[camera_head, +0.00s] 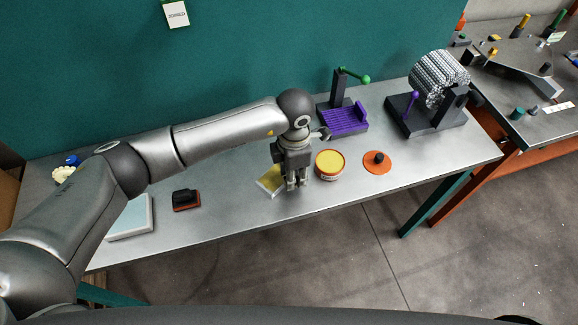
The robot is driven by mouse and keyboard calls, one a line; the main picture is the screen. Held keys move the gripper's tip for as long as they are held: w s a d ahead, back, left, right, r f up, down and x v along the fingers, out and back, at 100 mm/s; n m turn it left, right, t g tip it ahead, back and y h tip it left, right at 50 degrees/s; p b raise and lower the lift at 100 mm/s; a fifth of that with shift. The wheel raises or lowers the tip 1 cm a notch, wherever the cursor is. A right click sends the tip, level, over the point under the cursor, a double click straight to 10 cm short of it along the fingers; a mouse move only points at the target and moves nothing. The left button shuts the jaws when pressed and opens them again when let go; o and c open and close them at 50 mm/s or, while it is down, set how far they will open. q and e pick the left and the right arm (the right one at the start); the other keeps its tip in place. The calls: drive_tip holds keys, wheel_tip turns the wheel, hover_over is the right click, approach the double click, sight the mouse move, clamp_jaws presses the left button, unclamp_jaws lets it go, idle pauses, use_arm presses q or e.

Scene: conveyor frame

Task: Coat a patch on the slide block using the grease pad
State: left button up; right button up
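My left gripper (296,186) points down over the table's front middle, just left of the grease tub. Its fingers are small and dark, and I cannot tell whether they are open or shut. A flat yellow-topped block (267,182) lies beside and behind the fingers, partly hidden; it may be the slide block. An open round tub of yellow grease (330,163) stands to the right. Its orange lid with a black knob (378,162) lies further right. A black pad with a handle and orange base (186,199), possibly the grease pad, sits on the left. My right gripper is not in view.
A pale blue tray (131,218) lies at the front left. A purple ribbed fixture (343,119) with a green lever and a silver roller machine (439,84) stand at the back right. The metal table (232,186) is clear between the black pad and yellow block.

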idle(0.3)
use_arm(q)
drive_tip(key=shift+r+p, duration=1.6)
drive_tip(key=shift+r, duration=1.4)
drive_tip(key=shift+r+p, duration=0.8)
drive_tip(key=shift+r, duration=0.75)
drive_tip(key=shift+f, duration=0.1)
